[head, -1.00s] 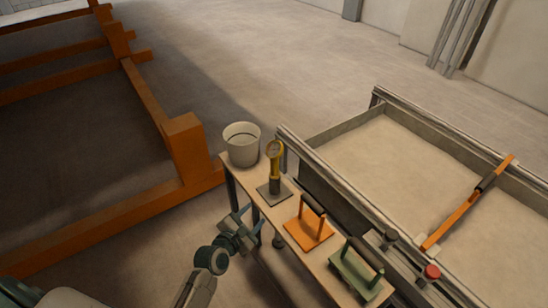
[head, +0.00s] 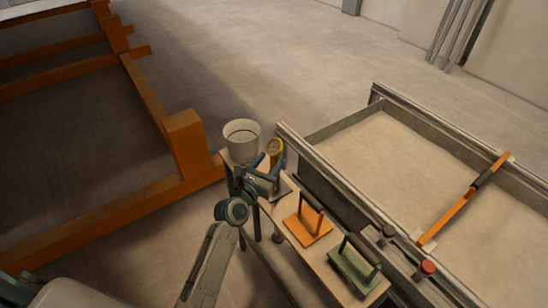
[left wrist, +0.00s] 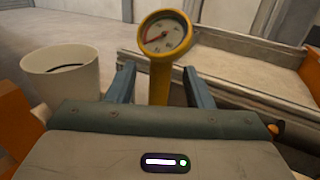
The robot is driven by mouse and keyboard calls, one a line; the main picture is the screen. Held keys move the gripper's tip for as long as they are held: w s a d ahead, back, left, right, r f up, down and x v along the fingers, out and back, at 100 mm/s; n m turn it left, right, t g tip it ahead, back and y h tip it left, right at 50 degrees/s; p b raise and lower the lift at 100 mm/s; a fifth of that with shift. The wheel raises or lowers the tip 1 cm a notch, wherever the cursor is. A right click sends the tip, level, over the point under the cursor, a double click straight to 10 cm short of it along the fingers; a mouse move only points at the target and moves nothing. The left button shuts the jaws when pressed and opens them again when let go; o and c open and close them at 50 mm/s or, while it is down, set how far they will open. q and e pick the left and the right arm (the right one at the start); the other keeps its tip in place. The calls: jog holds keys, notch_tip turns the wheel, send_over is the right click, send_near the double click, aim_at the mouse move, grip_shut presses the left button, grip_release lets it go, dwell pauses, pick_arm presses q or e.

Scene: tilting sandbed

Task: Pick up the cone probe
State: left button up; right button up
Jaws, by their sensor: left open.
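The cone probe (head: 275,148) stands upright on the narrow bench, with a yellow shaft and a round dial on top. In the left wrist view the probe (left wrist: 161,75) rises between the two fingers, dial above them. My left gripper (head: 266,170) is open, with its fingers on either side of the shaft; it also shows in the left wrist view (left wrist: 160,85). I cannot tell whether either finger touches the shaft. The lower part of the probe is hidden behind the gripper. My right gripper is out of view.
A white bucket (head: 241,146) stands at the bench's far end, left of the probe. An orange handled plate (head: 307,228) and a green one (head: 354,266) sit nearer on the bench (head: 322,262). The sandbed (head: 390,160) lies to the right.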

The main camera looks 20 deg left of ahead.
pick_arm(q)
jog(key=w, duration=0.3)
jog(key=shift+w+d+f, duration=0.1)
jog(key=shift+d+f, duration=0.05)
jog(key=shift+d, duration=0.25)
jog(key=shift+c, duration=0.7)
jog(key=c, duration=0.8)
jog(key=shift+o, duration=0.2)
notch_tip(320, 180, up, 10)
jog(key=p, duration=0.3)
notch_tip(320, 180, up, 9)
jog(key=p, duration=1)
send_over(272, 159)
jog(key=w, duration=0.1)
jog(key=shift+d+r+p, duration=0.2)
jog(key=shift+r+p, duration=0.15)
jog(key=shift+r, duration=0.25)
jog(key=shift+w, duration=0.1)
